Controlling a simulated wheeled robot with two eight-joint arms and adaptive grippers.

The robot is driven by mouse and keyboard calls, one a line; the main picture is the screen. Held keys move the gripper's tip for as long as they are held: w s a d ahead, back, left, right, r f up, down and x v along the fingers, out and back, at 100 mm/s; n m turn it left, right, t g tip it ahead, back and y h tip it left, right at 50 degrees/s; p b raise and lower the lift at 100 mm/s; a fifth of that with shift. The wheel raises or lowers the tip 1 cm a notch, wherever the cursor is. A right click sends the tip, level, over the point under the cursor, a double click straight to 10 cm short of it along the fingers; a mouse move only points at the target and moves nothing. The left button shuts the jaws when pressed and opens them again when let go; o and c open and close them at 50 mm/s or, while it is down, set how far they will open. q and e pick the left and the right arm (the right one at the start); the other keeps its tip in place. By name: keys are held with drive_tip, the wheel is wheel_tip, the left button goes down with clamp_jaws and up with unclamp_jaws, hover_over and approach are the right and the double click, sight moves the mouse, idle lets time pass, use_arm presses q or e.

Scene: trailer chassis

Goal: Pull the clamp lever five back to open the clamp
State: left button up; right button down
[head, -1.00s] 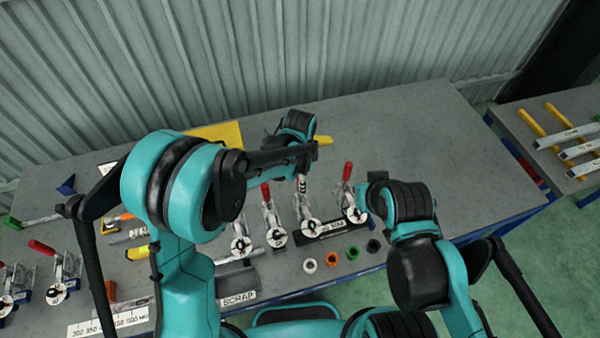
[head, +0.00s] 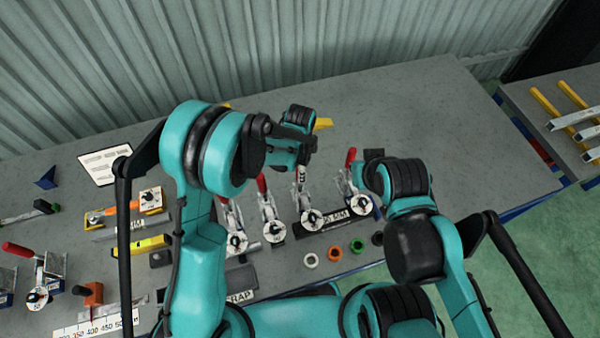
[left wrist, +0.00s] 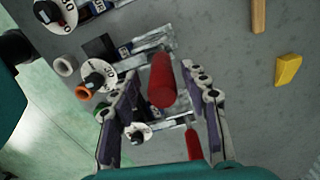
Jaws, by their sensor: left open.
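A row of toggle clamps with red levers and round white dials stands on the bench. I cannot read which is number five. My left gripper (head: 301,172) is over the clamp whose dial (head: 311,219) is third from the left in this row; its lever is hidden in the head view. In the left wrist view, a red lever (left wrist: 163,80) lies between the open fingers of my left gripper (left wrist: 161,72), with no clear contact. Another red lever (left wrist: 194,146) is near the right finger. My right gripper (head: 372,166) is near the rightmost red lever (head: 350,157); its fingers are unclear.
Neighbouring red levers (head: 262,184) stand close on the left. White, orange and green rings (head: 335,253) lie in front of the clamps. The back right of the bench (head: 430,110) is clear.

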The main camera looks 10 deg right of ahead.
use_arm(q)
drive_tip(key=shift+w+f, duration=0.2)
drive_tip(key=shift+f, duration=1.3)
drive_tip(key=shift+s, duration=0.1)
